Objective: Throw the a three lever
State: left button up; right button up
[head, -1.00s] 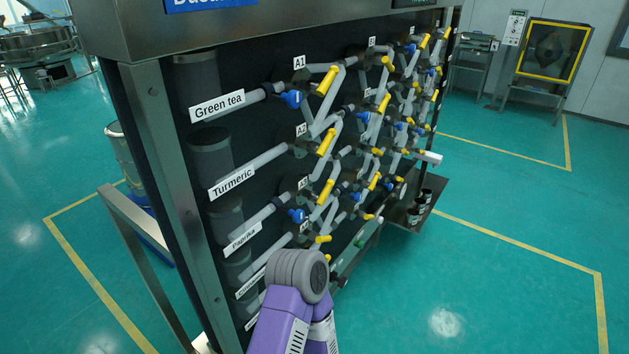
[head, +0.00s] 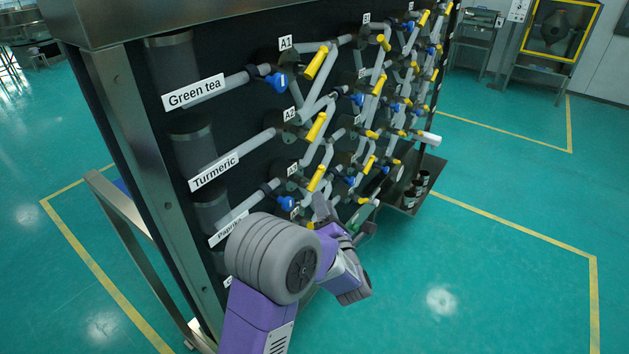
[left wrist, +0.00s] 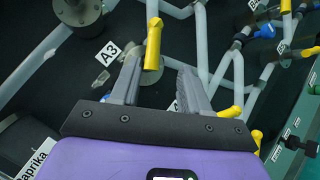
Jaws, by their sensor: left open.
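The A3 lever (head: 317,178) is a yellow handle on a grey pipe, just right of the A3 label (head: 292,170) on the dark panel. In the left wrist view the yellow handle (left wrist: 153,45) stands close to the A3 label (left wrist: 107,53), tilted slightly. My left gripper (head: 336,213) is open, below the A3 lever in the head view. In the left wrist view its fingers (left wrist: 160,64) point at the handle, whose lower end shows between the tips. I cannot tell whether they touch it. My right gripper is not in view.
Other yellow levers, such as the A2 lever (head: 316,127) and A1 lever (head: 316,62), and blue valves (head: 277,82) crowd the pipes nearby. A small shelf with dark jars (head: 414,190) sits at the panel's far end. The green floor at right is clear.

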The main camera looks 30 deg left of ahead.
aim_at(314, 181)
pick_arm(q)
jog(key=shift+n, duration=0.4)
jog(key=x, duration=0.7)
jog(key=shift+a+r+p, duration=0.35)
jog(key=shift+r, duration=0.15)
grip_shut()
